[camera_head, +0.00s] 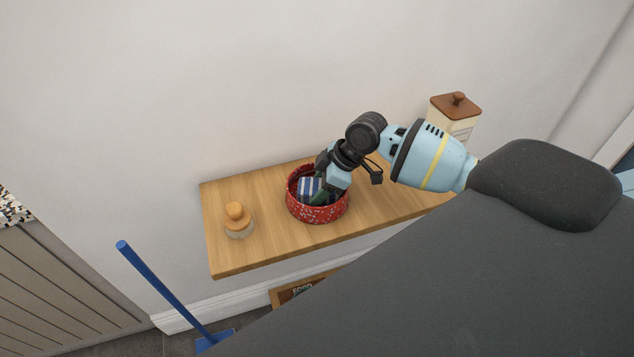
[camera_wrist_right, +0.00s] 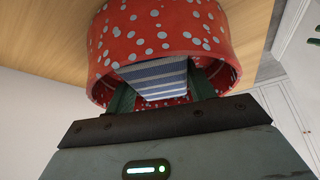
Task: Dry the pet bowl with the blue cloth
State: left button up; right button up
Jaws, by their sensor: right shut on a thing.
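The pet bowl (camera_head: 318,213) is red with pale spots and stands on the wooden shelf. It also shows in the right wrist view (camera_wrist_right: 165,32). My right gripper (camera_head: 316,194) reaches down into the bowl from the right. It is shut on the blue cloth (camera_head: 307,187), which has blue and white stripes and lies inside the bowl. In the right wrist view the cloth (camera_wrist_right: 155,78) sits between the green fingers (camera_wrist_right: 160,92). Whether the cloth touches the bowl's floor is hidden. My left gripper is not in view.
The wooden shelf (camera_head: 260,250) is clear around the bowl's front. A small jar with a rounded wooden lid (camera_head: 236,212) stands at its left end. A cream canister with a brown lid (camera_head: 455,107) stands at the back right. A blue-handled tool (camera_head: 160,285) stands below left.

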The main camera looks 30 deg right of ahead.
jog(key=shift+a, duration=0.65)
jog(key=shift+d+f, duration=0.1)
jog(key=shift+d, duration=0.65)
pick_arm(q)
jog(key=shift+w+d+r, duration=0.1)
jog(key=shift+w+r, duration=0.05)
pick_arm(e)
jog(key=shift+a, duration=0.75)
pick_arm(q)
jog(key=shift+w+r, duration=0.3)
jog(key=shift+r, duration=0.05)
